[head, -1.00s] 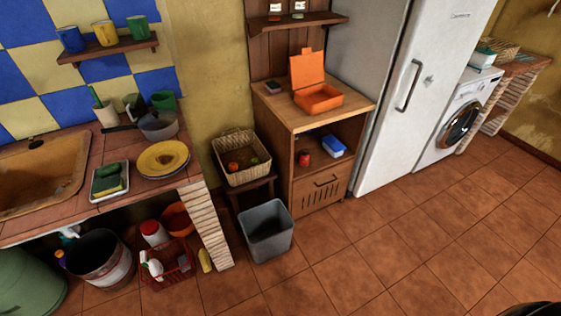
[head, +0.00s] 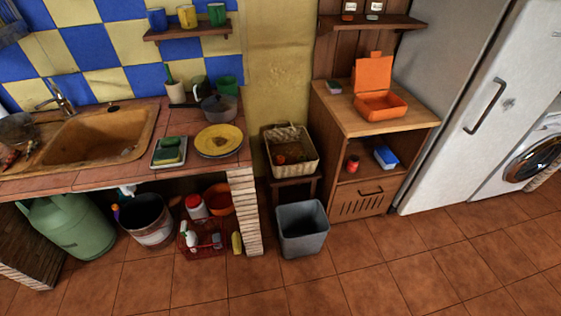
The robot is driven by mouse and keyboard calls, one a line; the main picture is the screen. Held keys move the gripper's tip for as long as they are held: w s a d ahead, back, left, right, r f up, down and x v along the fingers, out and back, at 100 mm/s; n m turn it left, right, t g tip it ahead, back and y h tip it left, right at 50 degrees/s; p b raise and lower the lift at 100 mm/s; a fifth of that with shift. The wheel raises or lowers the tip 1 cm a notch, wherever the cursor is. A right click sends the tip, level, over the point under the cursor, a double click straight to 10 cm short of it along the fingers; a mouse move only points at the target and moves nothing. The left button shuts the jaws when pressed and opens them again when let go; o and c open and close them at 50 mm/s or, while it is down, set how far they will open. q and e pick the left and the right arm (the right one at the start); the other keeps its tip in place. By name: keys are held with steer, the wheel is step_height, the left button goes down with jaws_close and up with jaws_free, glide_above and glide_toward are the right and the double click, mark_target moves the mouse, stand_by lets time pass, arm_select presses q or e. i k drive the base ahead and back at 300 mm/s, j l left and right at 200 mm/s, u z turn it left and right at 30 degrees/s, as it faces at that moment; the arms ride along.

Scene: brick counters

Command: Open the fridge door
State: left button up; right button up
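The fridge (head: 455,150) is tall and white and stands at the right of the head view, with its top cut off by the frame. Its door (head: 510,75) looks shut. A long dark handle (head: 487,106) runs up the door near its left edge. Neither of my grippers shows in the head view, and nothing touches the handle.
A wooden cabinet (head: 352,120) with an open orange box (head: 380,104) stands left of the fridge. A grey bin (head: 302,228) stands on the floor before a basket (head: 291,150). A washing machine (head: 530,155) is at the right. The tiled floor (head: 440,260) in front is clear.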

mark_target(519, 76)
steer(key=z, duration=1.5)
steer(key=i, duration=1.45)
steer(key=j+u, duration=0.1)
steer(key=u, duration=1.15)
